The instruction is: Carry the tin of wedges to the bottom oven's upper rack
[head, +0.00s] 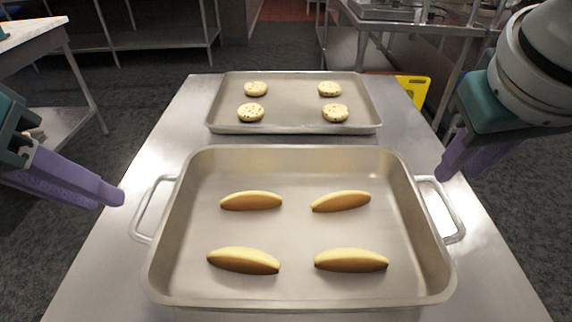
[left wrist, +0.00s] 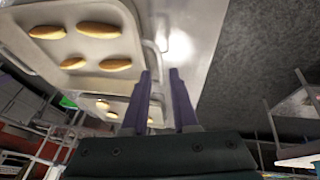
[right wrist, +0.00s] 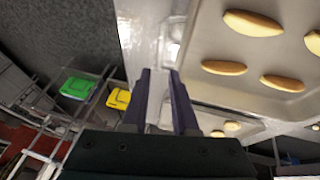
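The tin of wedges (head: 300,292) is a deep grey metal pan with a loop handle at each side, resting on a steel table (head: 85,275). Several yellow wedges (head: 251,201) lie apart inside it. My left gripper (head: 116,197) is left of the tin's left handle (head: 146,212), apart from it. The left wrist view shows its fingers (left wrist: 161,72) open and empty. My right gripper (head: 442,174) is at the far end of the right handle (head: 447,215). Its fingers are parted in the right wrist view (right wrist: 160,72), with the handle just past the tips. Contact there is unclear.
A shallow tray (head: 295,100) with several speckled round cookies (head: 251,112) sits behind the tin on the same table. A yellow bin (head: 413,90) stands beyond the table at right. Steel shelving (head: 130,40) is behind at left. No oven is recognisable.

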